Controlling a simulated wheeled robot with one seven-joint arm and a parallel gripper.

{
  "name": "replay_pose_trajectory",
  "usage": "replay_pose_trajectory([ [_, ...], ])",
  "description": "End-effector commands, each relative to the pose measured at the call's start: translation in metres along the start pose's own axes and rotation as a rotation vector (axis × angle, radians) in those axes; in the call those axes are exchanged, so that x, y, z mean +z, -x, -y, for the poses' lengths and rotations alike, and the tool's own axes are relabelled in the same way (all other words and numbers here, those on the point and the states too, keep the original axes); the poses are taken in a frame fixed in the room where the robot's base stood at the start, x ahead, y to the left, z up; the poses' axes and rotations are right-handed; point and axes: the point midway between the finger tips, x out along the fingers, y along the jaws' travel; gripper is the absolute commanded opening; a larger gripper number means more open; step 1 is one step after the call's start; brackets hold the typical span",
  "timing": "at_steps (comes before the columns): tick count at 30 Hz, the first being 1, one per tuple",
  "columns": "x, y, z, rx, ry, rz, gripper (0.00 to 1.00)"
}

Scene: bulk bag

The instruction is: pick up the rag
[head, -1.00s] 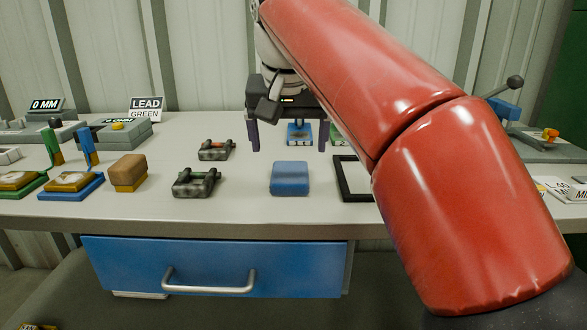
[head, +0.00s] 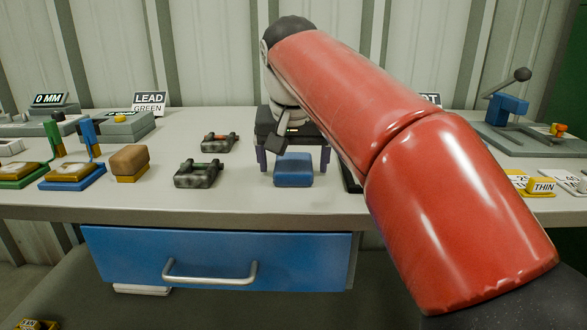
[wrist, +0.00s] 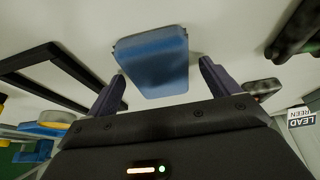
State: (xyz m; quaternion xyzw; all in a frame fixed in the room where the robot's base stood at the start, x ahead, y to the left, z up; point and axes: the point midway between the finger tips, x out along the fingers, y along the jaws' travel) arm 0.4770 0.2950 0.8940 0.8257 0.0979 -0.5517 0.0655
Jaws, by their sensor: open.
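The rag (head: 293,173) is a blue, folded, block-like pad lying flat near the front of the table. It also shows in the wrist view (wrist: 152,62), just beyond and between the fingertips. My gripper (head: 293,163) is open and empty. In the head view its two dark fingers stand to the left and right of the rag, low over the table. In the wrist view my gripper (wrist: 163,78) has a finger near each side of the rag's near end. I cannot tell whether either finger touches it.
Two dark speckled handle-like pieces (head: 198,175) (head: 220,142) lie left of the rag. A brown-and-yellow block (head: 129,163) stands farther left. A black frame (wrist: 52,78) lies close on the rag's other side. A blue drawer (head: 215,258) is under the table edge.

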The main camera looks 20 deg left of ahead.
Motion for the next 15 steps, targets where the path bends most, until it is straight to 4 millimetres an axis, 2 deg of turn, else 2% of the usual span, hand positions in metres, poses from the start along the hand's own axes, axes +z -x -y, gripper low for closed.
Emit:
replay_pose_trajectory([
  [8, 0.0013, -0.0025, -0.0003, 0.000, 0.000, 0.001, 0.86],
  [15, 0.0012, -0.0026, -0.0001, 0.000, 0.000, 0.001, 0.55],
])
